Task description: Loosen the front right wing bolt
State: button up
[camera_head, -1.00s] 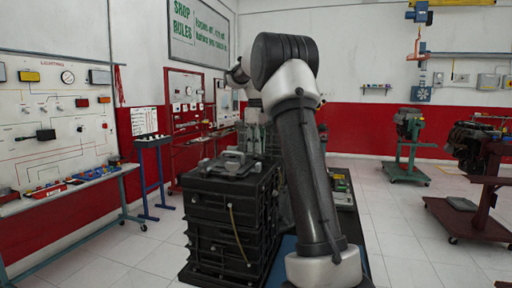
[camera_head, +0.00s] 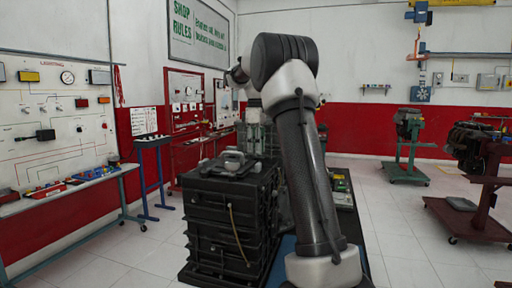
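A black ribbed block-like unit (camera_head: 222,215) stands left of my arm, with a cable hanging down its front. A grey metal part (camera_head: 230,163) sits on its top. No wing bolt can be made out at this size, so I cannot tell which is the front right one. My gripper (camera_head: 255,148) points down behind the grey part, at the back of the unit's top. Its fingertips are too small and dark to show whether they are open, shut or touching anything.
My arm hides part of the space behind and right of the unit. A bench with small parts (camera_head: 342,190) lies just right of my arm. A lighting board (camera_head: 60,120) stands at left. Wheeled engine stands (camera_head: 405,165) are at right, with free tiled floor between.

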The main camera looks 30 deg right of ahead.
dwell(0.3)
notch_tip(320, 180, up, 12)
dwell(0.4)
dwell(0.4)
